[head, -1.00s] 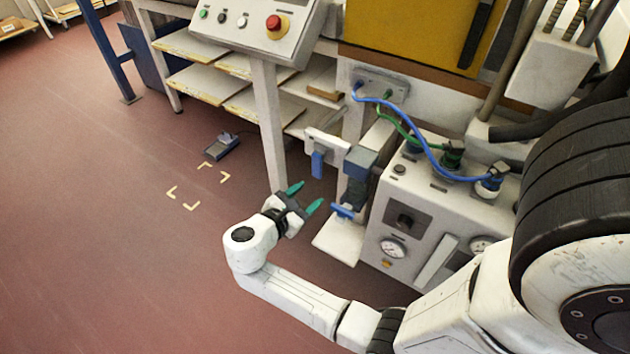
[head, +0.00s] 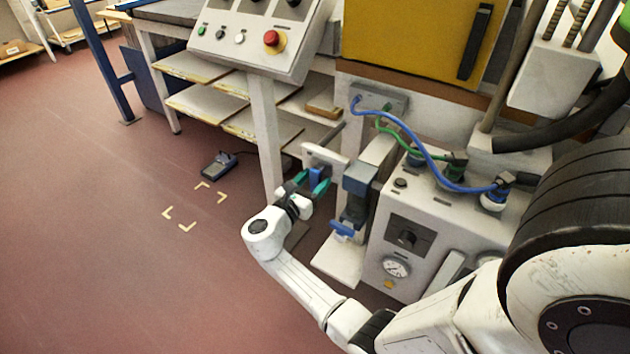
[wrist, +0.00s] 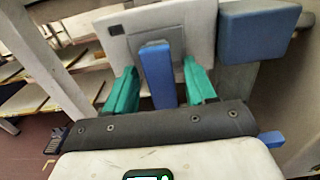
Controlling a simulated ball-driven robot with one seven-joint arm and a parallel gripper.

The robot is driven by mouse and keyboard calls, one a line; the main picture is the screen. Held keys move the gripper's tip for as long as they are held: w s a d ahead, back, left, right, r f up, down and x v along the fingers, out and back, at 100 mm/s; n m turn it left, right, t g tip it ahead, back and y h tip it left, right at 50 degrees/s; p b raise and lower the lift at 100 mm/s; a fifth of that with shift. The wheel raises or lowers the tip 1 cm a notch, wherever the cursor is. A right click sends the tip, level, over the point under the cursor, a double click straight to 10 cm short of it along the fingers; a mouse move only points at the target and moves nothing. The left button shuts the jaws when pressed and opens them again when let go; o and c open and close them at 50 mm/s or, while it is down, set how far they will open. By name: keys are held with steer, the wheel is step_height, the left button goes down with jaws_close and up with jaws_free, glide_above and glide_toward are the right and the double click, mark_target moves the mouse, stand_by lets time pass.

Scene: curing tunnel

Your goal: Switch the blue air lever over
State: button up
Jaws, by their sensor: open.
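The blue air lever (wrist: 157,75) hangs on a pale plate (wrist: 190,28) in the wrist view, between the two green fingertips of my gripper (wrist: 161,90). Gaps show between the lever and each finger, so my gripper is open around it. In the head view the lever (head: 315,175) is small and partly hidden by the fingers. My gripper (head: 310,185) is in front of the plate there.
A blue block (head: 358,174) on the unit with a lower blue handle (head: 342,229) stands close to the right. Blue and green hoses (head: 428,150) run above the grey box with gauges (head: 396,267). A control panel (head: 250,38) is above.

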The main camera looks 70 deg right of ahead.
steer(key=shift+s+d, duration=0.1)
steer(key=shift+d, duration=0.3)
jaws_close()
stand_by(0.4)
